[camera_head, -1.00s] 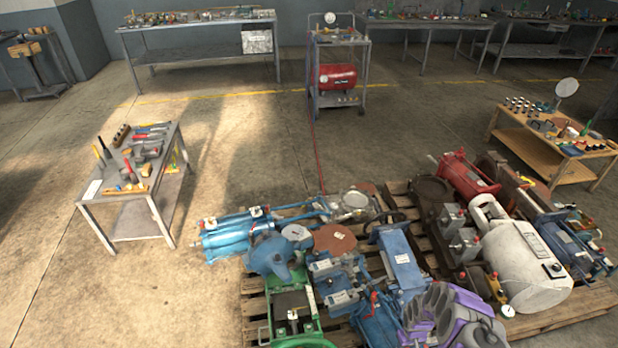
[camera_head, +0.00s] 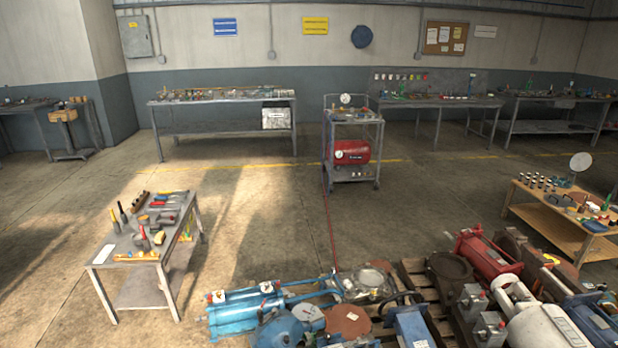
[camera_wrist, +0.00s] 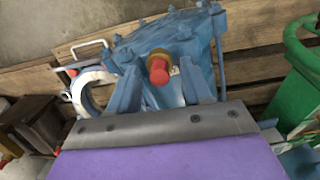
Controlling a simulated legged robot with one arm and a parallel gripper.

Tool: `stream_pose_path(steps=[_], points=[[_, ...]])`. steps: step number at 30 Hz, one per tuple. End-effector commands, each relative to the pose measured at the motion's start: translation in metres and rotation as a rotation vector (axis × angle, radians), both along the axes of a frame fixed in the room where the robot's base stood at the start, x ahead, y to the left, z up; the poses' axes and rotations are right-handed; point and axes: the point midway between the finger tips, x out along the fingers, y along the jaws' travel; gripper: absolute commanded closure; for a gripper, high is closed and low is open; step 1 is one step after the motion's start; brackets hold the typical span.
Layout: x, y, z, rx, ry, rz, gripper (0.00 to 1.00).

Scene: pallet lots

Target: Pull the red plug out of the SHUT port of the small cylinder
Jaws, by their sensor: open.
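In the wrist view a red plug (camera_wrist: 158,70) sits in a brass fitting (camera_wrist: 160,57) on a blue casting (camera_wrist: 150,40). A small pale tag beside it is too small to read. I cannot tell whether this is the SHUT port. My gripper (camera_wrist: 153,125) shows as a grey bolted plate with a purple body across the bottom; it is open, and the plug stands just beyond its edge, not held. In the head view blue cylinders (camera_head: 238,316) with small red and white fittings lie at the pallet's left; my gripper is out of that view.
The pallet is crowded with machines, among them a red cylinder (camera_head: 484,253) and a white tank (camera_head: 545,325). A tool table (camera_head: 140,258) stands left, a wooden table (camera_head: 558,228) right, and a cart with a red tank (camera_head: 351,152) behind. Open floor lies between.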

Motion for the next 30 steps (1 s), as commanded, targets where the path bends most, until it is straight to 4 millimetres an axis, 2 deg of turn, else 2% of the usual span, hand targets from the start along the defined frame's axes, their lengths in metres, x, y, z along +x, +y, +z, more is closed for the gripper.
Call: stream_pose_path(steps=[17,30], points=[[-0.0002,-0.0001,-0.0001,0.001,0.0,-0.001,0.51],[-0.0004,-0.0003,-0.0002,0.0,0.0,-0.001,0.92]])
